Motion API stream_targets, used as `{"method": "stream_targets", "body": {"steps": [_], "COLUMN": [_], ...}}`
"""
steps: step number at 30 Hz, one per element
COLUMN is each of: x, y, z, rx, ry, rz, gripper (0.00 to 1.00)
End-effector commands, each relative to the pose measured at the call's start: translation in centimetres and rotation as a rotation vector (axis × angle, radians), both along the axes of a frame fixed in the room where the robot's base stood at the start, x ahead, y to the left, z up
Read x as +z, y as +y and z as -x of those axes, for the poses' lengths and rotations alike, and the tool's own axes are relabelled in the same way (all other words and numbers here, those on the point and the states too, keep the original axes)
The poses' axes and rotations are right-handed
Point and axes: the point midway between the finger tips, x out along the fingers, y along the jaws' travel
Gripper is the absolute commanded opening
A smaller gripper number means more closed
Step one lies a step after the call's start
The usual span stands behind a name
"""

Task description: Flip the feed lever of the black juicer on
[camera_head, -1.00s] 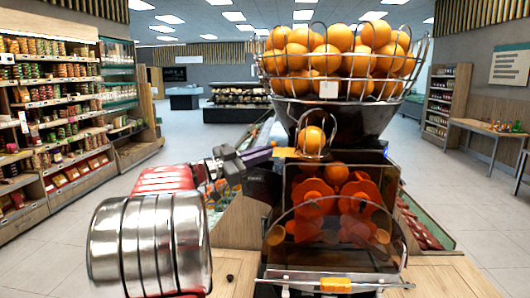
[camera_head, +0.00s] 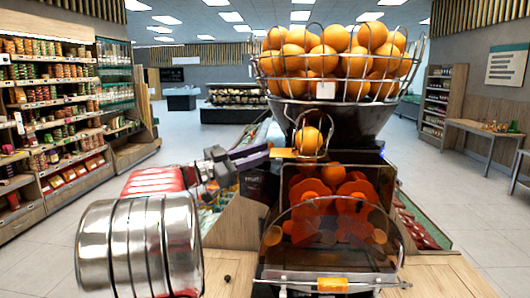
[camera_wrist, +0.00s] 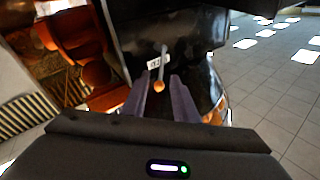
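The black juicer (camera_head: 330,122) stands at the middle right in the head view, with a clear front over red-orange pressing drums (camera_head: 335,205). In the wrist view, the feed lever (camera_wrist: 160,84) is a thin stem with an orange knob, beside a small white label (camera_wrist: 158,62) on the black side of the juicer. My gripper (camera_wrist: 161,100) is open, with one purple-grey finger on each side of the knob in the picture. I cannot tell whether a finger touches it. In the head view, my gripper (camera_head: 248,160) is at the juicer's left side, and the lever is not visible.
A wire basket (camera_head: 418,62) full of oranges (camera_head: 340,38) tops the juicer, and one orange (camera_head: 308,140) sits in the feed below. The wooden counter (camera_head: 440,275) carries the juicer. Stocked shelves (camera_head: 60,125) stand left, with open floor before them.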

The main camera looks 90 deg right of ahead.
Motion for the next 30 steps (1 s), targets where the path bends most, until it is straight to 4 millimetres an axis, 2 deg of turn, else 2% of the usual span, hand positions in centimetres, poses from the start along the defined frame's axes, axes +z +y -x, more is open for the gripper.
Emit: {"method": "stream_targets", "body": {"steps": [18, 24, 30], "x": [-1.6, -1.9, -2.0], "y": [5.2, 6.1, 6.2], "z": [-8.8, -10.2, -10.4], "rx": [0.002, -0.001, -0.001], "ry": [0.001, 0.001, 0.001], "rz": [0.003, 0.003, 0.003], "gripper": [0.26, 0.26, 0.26]}}
